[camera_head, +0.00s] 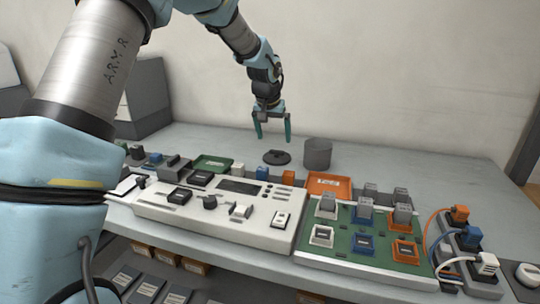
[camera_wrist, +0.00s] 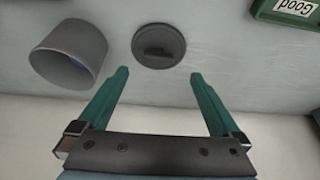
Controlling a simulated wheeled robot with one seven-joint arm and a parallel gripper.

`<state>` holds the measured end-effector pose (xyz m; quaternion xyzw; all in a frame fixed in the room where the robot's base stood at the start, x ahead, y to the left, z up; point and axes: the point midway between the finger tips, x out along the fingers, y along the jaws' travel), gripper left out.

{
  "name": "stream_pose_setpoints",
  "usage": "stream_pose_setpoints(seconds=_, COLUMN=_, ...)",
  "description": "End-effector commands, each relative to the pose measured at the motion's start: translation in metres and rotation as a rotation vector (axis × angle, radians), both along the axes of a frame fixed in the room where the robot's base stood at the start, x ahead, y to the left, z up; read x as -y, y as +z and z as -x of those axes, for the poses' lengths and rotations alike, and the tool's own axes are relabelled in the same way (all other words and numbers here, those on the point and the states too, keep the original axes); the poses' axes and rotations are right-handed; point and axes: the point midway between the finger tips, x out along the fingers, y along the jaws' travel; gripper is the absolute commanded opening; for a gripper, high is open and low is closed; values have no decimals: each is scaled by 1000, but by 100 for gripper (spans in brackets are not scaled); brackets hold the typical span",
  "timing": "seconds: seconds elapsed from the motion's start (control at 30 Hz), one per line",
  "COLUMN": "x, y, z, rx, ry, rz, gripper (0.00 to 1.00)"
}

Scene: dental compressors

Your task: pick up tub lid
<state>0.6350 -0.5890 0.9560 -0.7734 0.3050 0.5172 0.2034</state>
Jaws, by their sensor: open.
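The tub lid (camera_head: 277,157) is a dark grey round disc with a raised grip on top. It lies flat on the table, left of the grey tub (camera_head: 317,153), apart from it. In the wrist view the lid (camera_wrist: 158,46) is at the top middle and the open tub (camera_wrist: 70,54) is to its left. My gripper (camera_head: 273,138) is open and empty, pointing down above the table close to the lid. In the wrist view its green fingers (camera_wrist: 160,72) are spread wide, and the lid shows between and beyond their tips.
A green tray (camera_head: 212,163) and an orange tray (camera_head: 329,186) stand in front of the lid. A white panel (camera_head: 150,205) and a green board (camera_head: 345,245) with several parts fill the front. The table right of the tub is clear; a wall is behind.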

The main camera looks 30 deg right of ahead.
Motion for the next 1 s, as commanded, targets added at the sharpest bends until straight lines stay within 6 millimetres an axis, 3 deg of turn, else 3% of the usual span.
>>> stream_pose_setpoints(seconds=0.27, x=6, y=-19, z=-6, rx=-1, ry=0, rz=-2, gripper=100)
stream_pose_setpoints(seconds=0.6, x=17, y=-58, z=-17, rx=0, ry=0, rz=-1, gripper=100)
stream_pose_setpoints(seconds=0.87, x=18, y=-60, z=-18, rx=1, ry=0, rz=0, gripper=100)
stream_pose_setpoints(seconds=1.0, x=17, y=-60, z=-18, rx=1, ry=0, rz=-1, gripper=84)
